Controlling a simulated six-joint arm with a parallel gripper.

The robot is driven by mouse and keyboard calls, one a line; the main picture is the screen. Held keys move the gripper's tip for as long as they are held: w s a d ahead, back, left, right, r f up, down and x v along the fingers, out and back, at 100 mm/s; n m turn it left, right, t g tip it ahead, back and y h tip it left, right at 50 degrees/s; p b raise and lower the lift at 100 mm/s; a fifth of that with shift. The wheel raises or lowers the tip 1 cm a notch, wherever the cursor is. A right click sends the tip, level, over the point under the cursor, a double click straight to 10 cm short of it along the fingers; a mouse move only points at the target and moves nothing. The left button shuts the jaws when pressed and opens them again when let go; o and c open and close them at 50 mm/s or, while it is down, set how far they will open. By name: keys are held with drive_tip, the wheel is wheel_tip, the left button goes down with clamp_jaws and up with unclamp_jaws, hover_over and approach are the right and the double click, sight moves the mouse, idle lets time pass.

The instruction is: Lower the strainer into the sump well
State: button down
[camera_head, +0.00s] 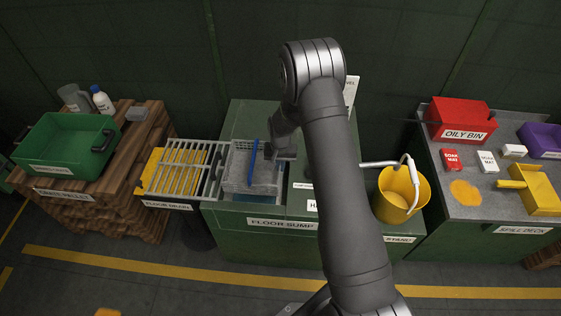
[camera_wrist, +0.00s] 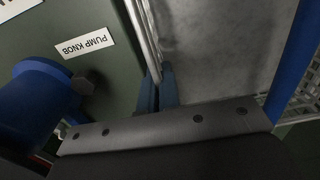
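The strainer (camera_head: 238,174) is a grey mesh basket with a blue handle (camera_head: 253,163) across it. It is at the floor sump, left of my arm in the head view; I cannot tell how deep it sits relative to the well. My gripper (camera_head: 283,151) is at the strainer's right side, partly hidden by my wrist. In the wrist view, the blue fingertips (camera_wrist: 158,92) are close together at a thin metal rim (camera_wrist: 143,35), apparently pinching it. The blue handle (camera_wrist: 295,55) and some white mesh (camera_wrist: 304,95) show at the right. The well opening is mostly hidden.
A blue knob (camera_wrist: 35,100) stands beside the pump knob label (camera_wrist: 84,43), close to my gripper. A slatted grate (camera_head: 185,165) over a yellow drain lies left of the strainer. A yellow bucket (camera_head: 398,195) stands right of my arm. A green bin (camera_head: 65,145) is far left.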

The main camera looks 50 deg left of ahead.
drive_tip(key=shift+f, duration=5.25)
drive_tip(key=c, duration=1.6)
unclamp_jaws()
wheel_tip(320, 180, up, 17)
drive_tip(key=shift+r, duration=0.2)
drive_tip(key=shift+f, duration=0.1)
